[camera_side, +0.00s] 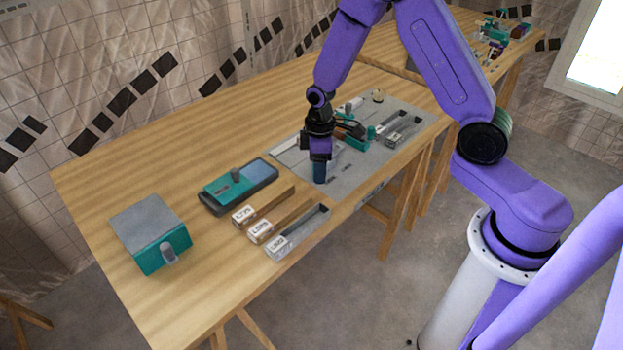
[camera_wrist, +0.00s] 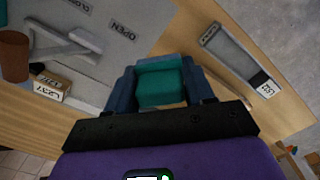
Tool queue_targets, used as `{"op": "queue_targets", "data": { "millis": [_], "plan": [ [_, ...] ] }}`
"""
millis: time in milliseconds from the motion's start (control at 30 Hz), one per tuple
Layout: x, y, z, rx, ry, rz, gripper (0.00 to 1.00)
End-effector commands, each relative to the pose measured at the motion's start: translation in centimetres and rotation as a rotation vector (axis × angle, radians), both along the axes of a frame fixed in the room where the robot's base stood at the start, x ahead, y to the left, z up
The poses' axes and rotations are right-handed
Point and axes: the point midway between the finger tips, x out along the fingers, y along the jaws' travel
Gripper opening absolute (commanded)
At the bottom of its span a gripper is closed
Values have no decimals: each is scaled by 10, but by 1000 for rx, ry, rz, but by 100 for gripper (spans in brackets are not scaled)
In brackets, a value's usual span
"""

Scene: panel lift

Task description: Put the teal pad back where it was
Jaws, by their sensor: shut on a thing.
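My gripper (camera_side: 319,172) points down over the near edge of the grey panel (camera_side: 345,178) in the side view. In the wrist view its two blue fingers (camera_wrist: 160,92) are shut on the teal pad (camera_wrist: 160,80), which sits between them. In the side view the fingers mostly hide the pad, and I cannot tell whether it touches the surface below. The panel (camera_wrist: 105,65) also shows in the wrist view, with a label reading OPEN and a grey-white lever (camera_wrist: 65,38).
A teal clamp (camera_side: 362,136) stands on the panel behind my gripper. Labelled trays (camera_side: 300,232) lie left of the panel; one tray (camera_wrist: 240,58) shows in the wrist view. A teal-grey device (camera_side: 238,187) and a teal box (camera_side: 150,232) stand further left. The far-left table is clear.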

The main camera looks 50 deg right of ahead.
Motion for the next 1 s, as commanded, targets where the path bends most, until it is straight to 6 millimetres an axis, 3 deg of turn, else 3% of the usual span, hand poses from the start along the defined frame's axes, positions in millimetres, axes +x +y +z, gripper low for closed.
{"op": "queue_targets", "data": {
  "millis": [200,367,633,1000],
  "plan": [
    [17,1,-21,0,0,-1,28],
    [22,1,-27,0,0,-1,28],
    [25,1,-57,0,1,0,28],
    [25,1,-61,1,-1,0,28]
  ]
}}
